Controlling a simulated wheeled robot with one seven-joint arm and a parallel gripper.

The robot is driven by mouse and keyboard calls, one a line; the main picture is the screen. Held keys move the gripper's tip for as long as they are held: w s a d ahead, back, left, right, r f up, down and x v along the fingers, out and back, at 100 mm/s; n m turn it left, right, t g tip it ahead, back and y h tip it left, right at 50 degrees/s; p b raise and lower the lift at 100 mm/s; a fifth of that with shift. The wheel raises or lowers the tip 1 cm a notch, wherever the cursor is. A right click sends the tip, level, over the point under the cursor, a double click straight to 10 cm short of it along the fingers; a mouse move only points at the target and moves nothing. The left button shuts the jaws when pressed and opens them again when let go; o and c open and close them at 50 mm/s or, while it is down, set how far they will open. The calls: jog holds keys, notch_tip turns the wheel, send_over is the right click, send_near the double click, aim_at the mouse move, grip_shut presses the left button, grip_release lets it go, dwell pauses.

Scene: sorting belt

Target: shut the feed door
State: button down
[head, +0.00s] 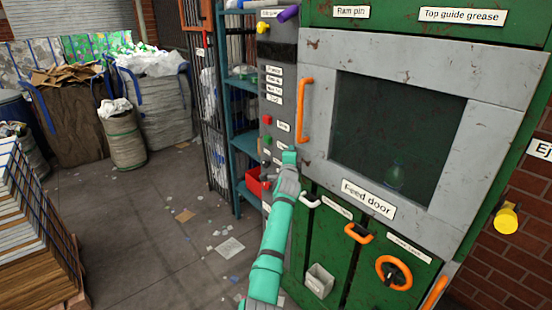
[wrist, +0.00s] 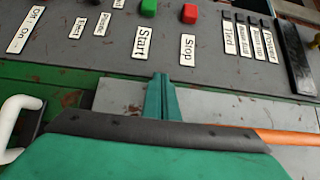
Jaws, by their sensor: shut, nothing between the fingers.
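The feed door (head: 450,150) is a scuffed grey frame around a dark window, with a "Feed door" label along its bottom. It covers the front of the green machine; I cannot tell whether it is fully shut. Its upright orange handle (head: 305,110) is on the left edge; an orange bar (wrist: 290,137) also shows in the wrist view. My gripper (head: 289,157) is shut and empty, by the door's lower left corner, below the handle and in front of the control panel. In the wrist view its fingertips (wrist: 161,92) are together, pointing towards the panel; contact is unclear.
The grey control panel (head: 279,55) has a green start button (wrist: 148,8) and a red stop button (wrist: 189,13). Below the door are a white handle (head: 310,200), an orange handle (head: 358,233) and an orange handwheel (head: 394,272).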

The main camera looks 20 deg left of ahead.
jog(key=s+a, duration=0.6)
jog(key=s, duration=0.6)
jog(key=shift+s+a, duration=0.15)
jog(key=shift+a, duration=0.2)
